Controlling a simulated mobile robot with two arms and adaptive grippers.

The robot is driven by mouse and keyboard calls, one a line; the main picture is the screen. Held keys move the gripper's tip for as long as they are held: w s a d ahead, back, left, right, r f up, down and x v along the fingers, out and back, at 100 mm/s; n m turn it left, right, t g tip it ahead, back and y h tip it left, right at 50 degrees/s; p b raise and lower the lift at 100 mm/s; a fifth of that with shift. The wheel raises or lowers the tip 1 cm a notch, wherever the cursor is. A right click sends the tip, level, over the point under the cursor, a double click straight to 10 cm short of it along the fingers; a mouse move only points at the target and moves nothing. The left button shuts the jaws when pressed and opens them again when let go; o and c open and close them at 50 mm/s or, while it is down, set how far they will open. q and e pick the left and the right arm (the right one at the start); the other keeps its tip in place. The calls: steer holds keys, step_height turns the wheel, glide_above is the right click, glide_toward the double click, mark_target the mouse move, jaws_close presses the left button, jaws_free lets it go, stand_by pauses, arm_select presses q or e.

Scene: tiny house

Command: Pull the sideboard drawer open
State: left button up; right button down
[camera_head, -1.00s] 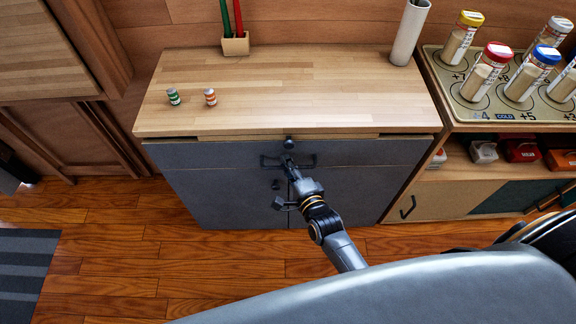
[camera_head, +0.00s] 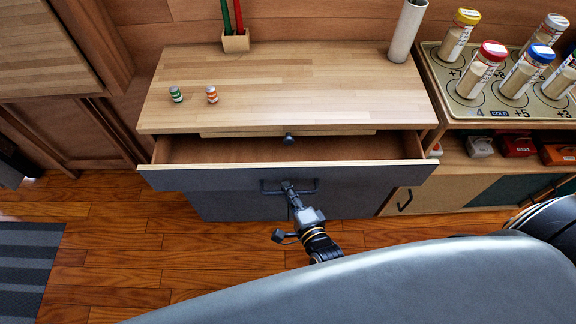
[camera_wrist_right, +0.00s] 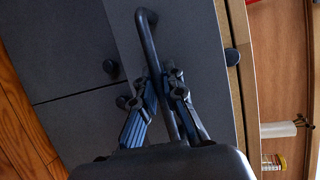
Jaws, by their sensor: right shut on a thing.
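The sideboard (camera_head: 300,92) has a light wood top and a dark grey front. Its wide drawer (camera_head: 220,180) stands partly pulled out, and the bare wood inside shows as a strip behind the front panel. My right gripper (camera_head: 288,187) is shut on the dark bar handle (camera_head: 308,186) at the middle of the drawer front. In the right wrist view the two fingers (camera_wrist_right: 168,90) lie on either side of the handle bar (camera_wrist_right: 150,45). My left gripper is not in view.
Two small striped jars (camera_head: 176,95) and a pen holder (camera_head: 236,42) stand on the top, with a white cylinder (camera_head: 407,32) at its right. A shelf (camera_head: 470,160) with a tray of bottles (camera_head: 480,115) stands to the right. Wood floor (camera_head: 130,250) is clear at left.

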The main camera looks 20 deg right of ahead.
steer(key=s+a+p, duration=0.1)
steer(key=s+a, duration=0.2)
steer(key=s, duration=0.9)
steer(key=shift+s+a, duration=0.2)
steer(key=shift+a, duration=0.1)
steer(key=c, duration=1.7)
jaws_free()
steer(key=v, duration=1.2)
steer(key=shift+f, duration=0.1)
